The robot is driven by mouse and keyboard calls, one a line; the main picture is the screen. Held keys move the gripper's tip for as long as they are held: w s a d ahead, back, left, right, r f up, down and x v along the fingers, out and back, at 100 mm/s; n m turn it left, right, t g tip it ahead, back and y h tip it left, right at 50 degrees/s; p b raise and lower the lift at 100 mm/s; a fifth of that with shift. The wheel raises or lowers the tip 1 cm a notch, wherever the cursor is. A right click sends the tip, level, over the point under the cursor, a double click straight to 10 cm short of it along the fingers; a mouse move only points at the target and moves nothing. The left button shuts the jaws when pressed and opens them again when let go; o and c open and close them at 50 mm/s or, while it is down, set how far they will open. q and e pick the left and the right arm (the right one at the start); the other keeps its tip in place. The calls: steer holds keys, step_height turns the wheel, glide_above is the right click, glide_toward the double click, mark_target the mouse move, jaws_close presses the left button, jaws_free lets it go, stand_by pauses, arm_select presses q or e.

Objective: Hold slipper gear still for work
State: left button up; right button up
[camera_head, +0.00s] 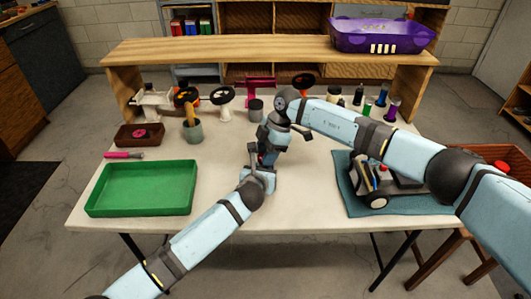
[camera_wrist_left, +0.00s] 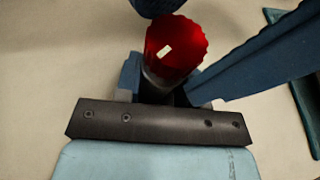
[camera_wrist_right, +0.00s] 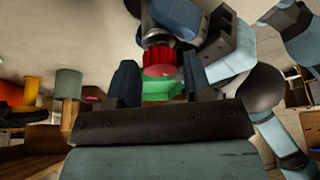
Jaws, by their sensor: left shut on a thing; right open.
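The slipper gear appears to be the red, ribbed round piece (camera_wrist_left: 176,47) with a small pale mark on top. My left gripper (camera_wrist_left: 165,88) is shut on it or its grey lower part; the fingers partly hide the grip. The red piece also shows in the right wrist view (camera_wrist_right: 160,62), between my right gripper's (camera_wrist_right: 160,80) spread fingers and beyond them. I cannot tell whether they touch it. In the head view my left gripper (camera_head: 262,172) and right gripper (camera_head: 268,153) meet above the table's middle, hiding most of the gear.
A green tray (camera_head: 141,207) stands on the table (camera_head: 300,215) at left. The racecar (camera_head: 385,185) lies on a blue mat (camera_head: 348,190) at right, partly behind my right arm.

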steer(key=shift+f, duration=0.1)
steer(key=c, duration=0.7)
steer(key=shift+n, duration=0.3)
steer(key=n+g, duration=0.1)
steer(key=n, duration=0.1)
steer(key=n+h, duration=0.1)
steer(key=n, duration=0.2)
steer(key=shift+w+a+n+g, duration=0.2)
steer(key=shift+n+g, duration=0.1)
steer(key=shift+g, duration=0.1)
steer(key=n+h, duration=0.1)
steer(key=n, duration=0.1)
steer(key=n+h, duration=0.1)
steer(key=n, duration=0.1)
steer(key=shift+a+n+g, duration=0.1)
steer(key=shift+n+g, duration=0.2)
steer(key=shift+g, duration=0.1)
